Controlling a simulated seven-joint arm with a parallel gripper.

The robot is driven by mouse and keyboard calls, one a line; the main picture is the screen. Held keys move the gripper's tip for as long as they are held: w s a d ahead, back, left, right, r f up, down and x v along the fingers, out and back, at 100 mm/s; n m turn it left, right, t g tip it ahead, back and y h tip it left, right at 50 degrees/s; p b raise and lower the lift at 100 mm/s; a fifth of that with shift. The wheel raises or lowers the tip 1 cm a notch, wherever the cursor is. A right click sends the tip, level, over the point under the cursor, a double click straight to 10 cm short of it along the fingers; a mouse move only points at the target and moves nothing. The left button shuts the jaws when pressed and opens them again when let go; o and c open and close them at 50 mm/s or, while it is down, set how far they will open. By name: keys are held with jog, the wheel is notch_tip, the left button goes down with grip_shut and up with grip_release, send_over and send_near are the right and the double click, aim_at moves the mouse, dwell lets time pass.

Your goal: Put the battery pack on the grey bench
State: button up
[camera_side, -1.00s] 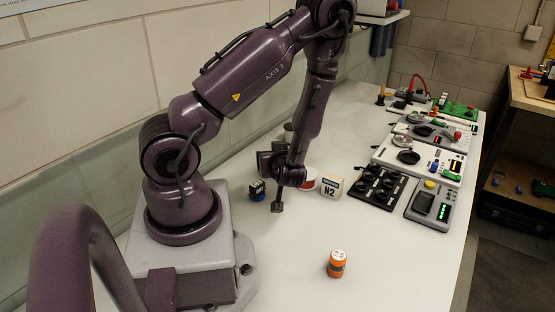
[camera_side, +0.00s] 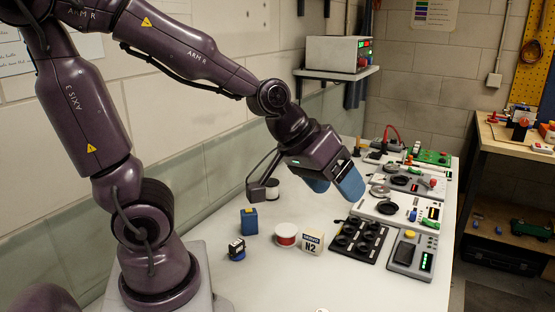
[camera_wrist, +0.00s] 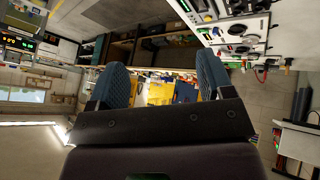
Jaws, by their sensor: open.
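A small blue block (camera_side: 249,221) stands upright on the pale grey bench (camera_side: 285,283) in the side view, left of the red and white spool. It may be the battery pack, but no label is readable. My gripper (camera_side: 335,184) is raised above the bench, to the right of the block and well apart from it. Its two blue fingers are spread, with nothing between them. In the wrist view my gripper (camera_wrist: 162,85) is also open and empty, facing the room; the blue block is not seen there.
A black and blue part (camera_side: 236,250), a spool (camera_side: 286,235) and an N2 box (camera_side: 312,242) stand near the block. A black tray (camera_side: 358,241) and a grey device (camera_side: 412,254) lie to the right. The front of the bench is mostly clear.

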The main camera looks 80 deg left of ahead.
jog(key=s+r+m+g+y, duration=0.1)
jog(key=s+r+m, duration=0.3)
jog(key=s, duration=0.5)
jog(key=shift+a+r+g, duration=0.3)
jog(key=shift+r+g, duration=0.1)
